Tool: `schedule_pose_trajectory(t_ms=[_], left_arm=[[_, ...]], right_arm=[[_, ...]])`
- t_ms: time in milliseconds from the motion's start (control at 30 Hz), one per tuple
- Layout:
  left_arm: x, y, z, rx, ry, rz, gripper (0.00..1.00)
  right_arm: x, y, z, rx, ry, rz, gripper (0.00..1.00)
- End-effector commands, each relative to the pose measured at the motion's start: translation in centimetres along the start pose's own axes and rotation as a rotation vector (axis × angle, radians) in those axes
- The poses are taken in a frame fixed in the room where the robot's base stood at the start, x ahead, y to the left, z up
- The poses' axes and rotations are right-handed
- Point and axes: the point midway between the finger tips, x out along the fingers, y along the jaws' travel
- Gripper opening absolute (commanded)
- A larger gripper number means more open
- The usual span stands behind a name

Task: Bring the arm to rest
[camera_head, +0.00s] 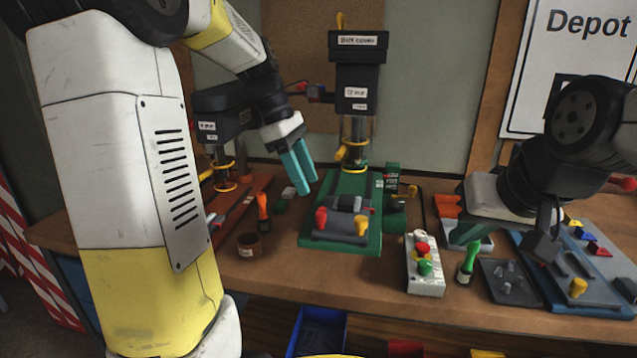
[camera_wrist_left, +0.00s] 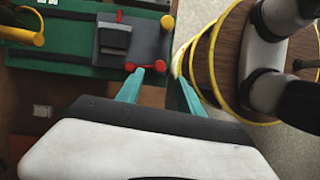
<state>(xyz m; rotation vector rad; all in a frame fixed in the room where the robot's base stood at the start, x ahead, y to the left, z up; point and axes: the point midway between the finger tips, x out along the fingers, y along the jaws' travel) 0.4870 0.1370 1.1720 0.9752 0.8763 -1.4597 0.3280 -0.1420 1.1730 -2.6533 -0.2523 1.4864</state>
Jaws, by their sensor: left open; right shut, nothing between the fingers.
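My left gripper (camera_head: 306,184) has two teal fingers with a clear gap between them. It is open and empty, pointing down in the air above the workbench (camera_head: 330,272), left of the green machine (camera_head: 345,185). The left wrist view also shows the left gripper (camera_wrist_left: 160,78) with its fingers apart and nothing between them. In that view, part of the green machine (camera_wrist_left: 65,45) lies beyond the fingertips. My right gripper (camera_head: 466,233) is low over the right half of the bench, its fingers together and partly hidden by its pale hand. I see nothing held in it.
A white box with red and green buttons (camera_head: 424,265) and a green-handled tool (camera_head: 468,262) stand near the right gripper. A blue board (camera_head: 600,265) lies further right. Bare bench lies in front.

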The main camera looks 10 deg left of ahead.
Motion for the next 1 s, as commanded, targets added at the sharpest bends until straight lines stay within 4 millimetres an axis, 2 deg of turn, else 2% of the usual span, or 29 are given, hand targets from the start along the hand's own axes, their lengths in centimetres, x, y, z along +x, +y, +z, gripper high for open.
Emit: schedule_pose_trajectory(t_ms=[200,333,500,700,833,1000], left_arm=[[-0.1,-0.2,0.1,0.012,0.002,0.004,0.44],[-0.7,-1.7,0.5,0.140,0.023,0.048,0.44],[-1.6,-6.4,1.2,0.552,0.130,0.163,0.44],[-1.2,-11.9,1.5,1.102,0.354,0.257,0.44],[-0.4,-14.3,1.3,1.370,0.497,0.271,0.44],[0.2,-15.7,1.2,1.551,0.605,0.262,0.44]], right_arm=[[0.0,0.0,0.0,0.000,0.000,0.000,0.00],[0.0,0.0,0.0,0.000,0.000,0.000,0.00],[0.0,0.0,0.0,0.000,0.000,0.000,0.00],[0.0,0.0,0.0,0.000,0.000,0.000,0.00],[0.0,0.0,0.0,0.000,0.000,0.000,0.00],[0.0,0.0,0.0,0.000,0.000,0.000,0.00]])
